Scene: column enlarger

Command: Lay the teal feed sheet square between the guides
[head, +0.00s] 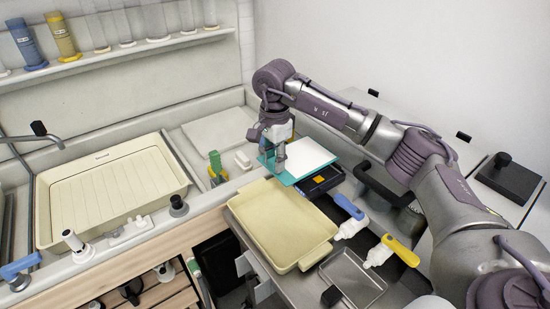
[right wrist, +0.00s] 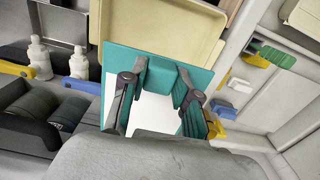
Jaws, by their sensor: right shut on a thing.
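The teal feed sheet (head: 289,177) has a large white face on top and teal edges. My right gripper (head: 279,158) is shut on the sheet at its left edge and holds it above a black device (head: 322,181) with an orange patch. The sheet hides much of that device, and I cannot make out the guides. In the right wrist view, the fingers of my right gripper (right wrist: 162,80) are on either side of a raised teal part of the sheet (right wrist: 116,58). My left gripper is not in view.
A cream tray (head: 270,228) lies just in front of the sheet. A green-topped item (head: 215,166) stands left of the gripper. A larger ribbed tray (head: 110,190) sits at left.

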